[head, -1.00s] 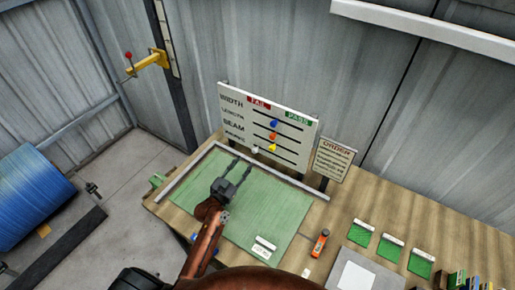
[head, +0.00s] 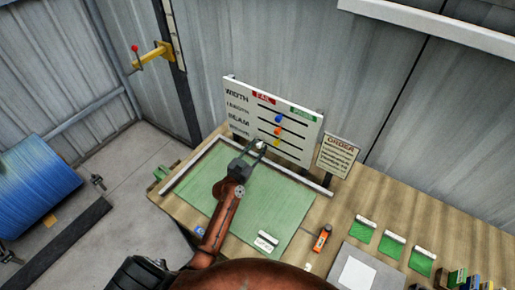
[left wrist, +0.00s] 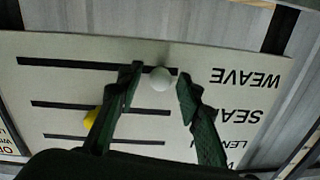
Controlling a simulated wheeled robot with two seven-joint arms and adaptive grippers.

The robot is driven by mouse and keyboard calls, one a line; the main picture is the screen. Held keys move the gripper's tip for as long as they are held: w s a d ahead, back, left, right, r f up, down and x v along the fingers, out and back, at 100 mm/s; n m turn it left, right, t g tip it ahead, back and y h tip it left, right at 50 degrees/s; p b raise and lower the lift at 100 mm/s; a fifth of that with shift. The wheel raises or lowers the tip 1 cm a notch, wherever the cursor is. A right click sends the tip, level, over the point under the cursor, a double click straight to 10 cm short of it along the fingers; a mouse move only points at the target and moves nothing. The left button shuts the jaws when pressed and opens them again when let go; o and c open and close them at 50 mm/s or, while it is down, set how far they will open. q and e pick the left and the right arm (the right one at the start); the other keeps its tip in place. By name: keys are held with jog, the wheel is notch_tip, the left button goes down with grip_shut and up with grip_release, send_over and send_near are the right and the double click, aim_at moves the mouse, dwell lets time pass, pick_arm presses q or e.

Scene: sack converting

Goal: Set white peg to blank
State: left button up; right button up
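The white peg (left wrist: 160,82) sits in the WEAVE slot of the white board (left wrist: 225,45), near the slot's end beside the word WEAVE. It shows small in the head view (head: 260,144), low on the board (head: 236,92). My left gripper (left wrist: 158,84) is open, with one finger on each side of the peg. There is a visible gap to the left finger; the right fingertip is close, and I cannot tell if it touches. In the head view my left gripper (head: 257,155) reaches up to the board's lower edge. My right gripper is not in view.
Blue (head: 279,117), orange (head: 278,131) and yellow (head: 276,142) pegs sit on the board; the yellow one also shows beside my left finger (left wrist: 91,119). An order sign (head: 338,156) stands to the right. A green mat (head: 285,205) lies below, with an orange tool (head: 322,238) beside it.

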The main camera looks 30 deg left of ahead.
pick_arm(q)
grip_shut()
dwell(0.4)
